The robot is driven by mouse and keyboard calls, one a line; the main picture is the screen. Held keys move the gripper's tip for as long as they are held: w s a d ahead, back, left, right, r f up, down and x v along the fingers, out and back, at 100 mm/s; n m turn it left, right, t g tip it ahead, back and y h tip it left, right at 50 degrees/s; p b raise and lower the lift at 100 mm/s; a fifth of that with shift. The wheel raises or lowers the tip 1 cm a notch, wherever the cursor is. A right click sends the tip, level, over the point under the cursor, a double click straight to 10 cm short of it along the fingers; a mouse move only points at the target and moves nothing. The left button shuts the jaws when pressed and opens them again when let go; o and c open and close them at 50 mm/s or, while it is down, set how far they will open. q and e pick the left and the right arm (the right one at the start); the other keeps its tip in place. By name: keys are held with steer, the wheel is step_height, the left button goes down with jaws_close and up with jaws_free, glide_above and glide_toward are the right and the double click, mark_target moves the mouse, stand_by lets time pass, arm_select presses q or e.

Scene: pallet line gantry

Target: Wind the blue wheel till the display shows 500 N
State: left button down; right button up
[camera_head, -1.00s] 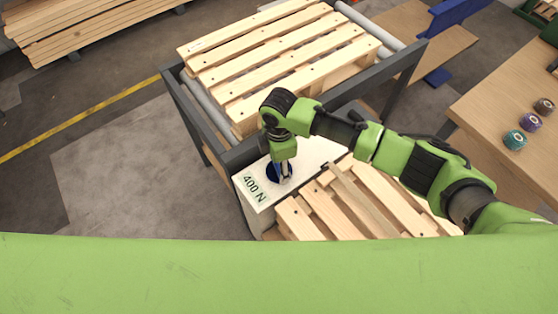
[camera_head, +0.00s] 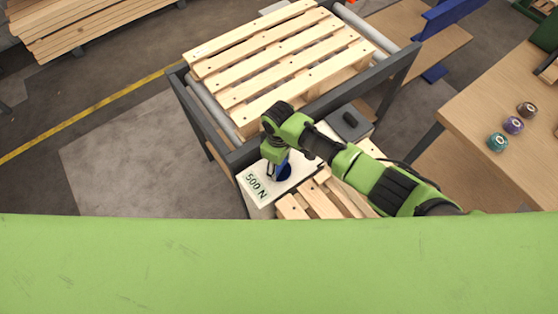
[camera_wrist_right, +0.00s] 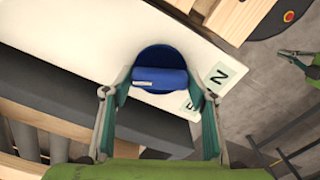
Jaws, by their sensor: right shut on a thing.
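The blue wheel (camera_head: 285,172) is set in the top of a white box (camera_head: 308,160). The display (camera_head: 256,187) on the box reads 500 N. My right gripper (camera_head: 276,171) comes down onto the wheel and is shut on its raised blue bar, partly hiding it. In the right wrist view the fingers stand at either end of the bar on the wheel (camera_wrist_right: 160,57), and part of the display (camera_wrist_right: 219,77) shows. At that view's right edge is a small green and dark part that looks like my left gripper (camera_wrist_right: 298,60); its finger state is unclear.
A wooden pallet (camera_head: 280,65) lies on the dark-framed roller line (camera_head: 230,155) behind the box. More pallet slats (camera_head: 325,200) are beside the box. A dark grey device (camera_head: 350,122) sits right of it. A wooden table (camera_head: 500,100) at right holds several small spools.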

steer(key=shift+m+p, duration=0.3)
steer(key=shift+m, duration=0.2)
steer(key=o, duration=1.1)
step_height(320, 180, up, 12)
stand_by(0.5)
